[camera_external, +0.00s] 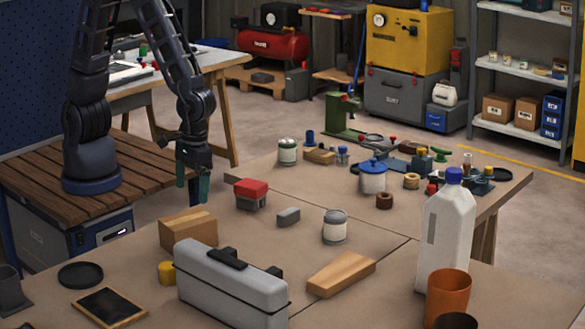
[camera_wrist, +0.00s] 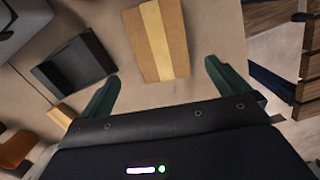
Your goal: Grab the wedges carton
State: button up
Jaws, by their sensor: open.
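A tan cardboard carton (camera_external: 188,230) with a paler tape strip stands on the workbench, left of the grey case. I take it for the wedges carton, but no label can be read. It also shows in the wrist view (camera_wrist: 157,40), at top centre. My gripper (camera_external: 198,192) hangs pointing down above the bench edge, behind the carton and apart from it. In the wrist view its two green fingers (camera_wrist: 160,78) are spread wide with nothing between them. The carton lies beyond the fingertips.
A grey case (camera_external: 230,285) and a yellow cylinder (camera_external: 167,272) stand close to the carton. A red-topped box (camera_external: 251,194) is right of my gripper. Smaller cartons (camera_external: 497,107) sit on a far shelf.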

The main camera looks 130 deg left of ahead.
aim_at(188, 218)
jog(key=shift+d+f, duration=0.15)
jog(key=shift+f, duration=1.4)
jog(key=shift+d+f, duration=0.15)
jog(key=shift+f, duration=1.35)
jog(key=shift+s+d+f, duration=0.1)
jog(key=shift+d+f, duration=0.1)
jog(key=shift+f, duration=0.4)
jog(key=shift+s+d+f, duration=0.1)
jog(key=shift+d+f, duration=0.1)
jog(key=shift+f, duration=0.4)
jog(key=shift+s+d+f, duration=0.1)
jog(key=shift+d+f, duration=0.1)
jog(key=shift+f, duration=0.4)
jog(key=shift+d+f, duration=0.1)
jog(key=shift+f, duration=0.65)
jog(key=c, duration=1.1)
